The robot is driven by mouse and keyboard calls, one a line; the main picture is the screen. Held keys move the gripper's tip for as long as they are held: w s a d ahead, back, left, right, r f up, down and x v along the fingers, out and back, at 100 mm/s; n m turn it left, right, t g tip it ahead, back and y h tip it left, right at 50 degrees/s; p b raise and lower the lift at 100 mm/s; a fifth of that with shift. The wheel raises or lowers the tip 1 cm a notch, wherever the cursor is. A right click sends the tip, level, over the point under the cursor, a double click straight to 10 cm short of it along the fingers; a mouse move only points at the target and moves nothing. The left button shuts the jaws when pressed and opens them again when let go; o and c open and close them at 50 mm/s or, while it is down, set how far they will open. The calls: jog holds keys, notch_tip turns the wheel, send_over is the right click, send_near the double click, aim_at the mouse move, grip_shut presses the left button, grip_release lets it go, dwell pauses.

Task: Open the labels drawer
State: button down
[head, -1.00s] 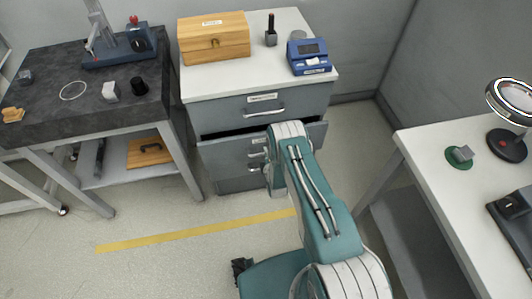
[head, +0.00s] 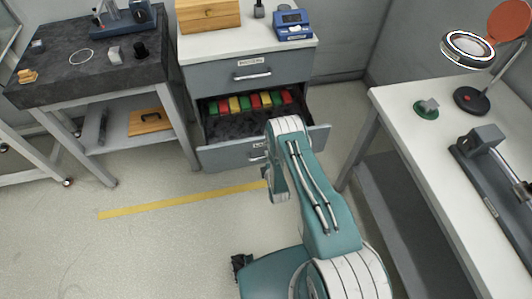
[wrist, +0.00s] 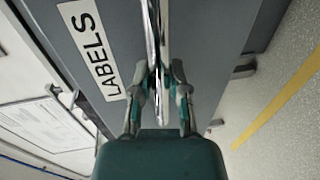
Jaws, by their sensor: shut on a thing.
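The labels drawer (head: 222,156) is the grey middle drawer of the cabinet. It is pulled out, showing a dark inside and a row of red, yellow and green pieces (head: 256,101). In the wrist view, a white plate reading LABELS (wrist: 91,50) sits on the drawer front beside a shiny bar handle (wrist: 163,30). My gripper (wrist: 161,78) is shut on this handle, with its fingers on both sides of the bar. In the head view, my arm hides the gripper and part of the drawer's right side.
The upper drawer (head: 225,75) is closed. A wooden box (head: 208,15) and a blue device (head: 293,25) stand on the cabinet top. A dark-topped table (head: 85,75) is at left, a white table (head: 395,98) at right. Floor with a yellow line (head: 180,202) lies in front.

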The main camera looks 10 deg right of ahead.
jog(key=shift+s+f, duration=0.3)
jog(key=shift+s, duration=0.55)
jog(key=c, duration=0.6)
grip_release()
jog(key=shift+w+r, duration=0.1)
jog(key=v, duration=1.2)
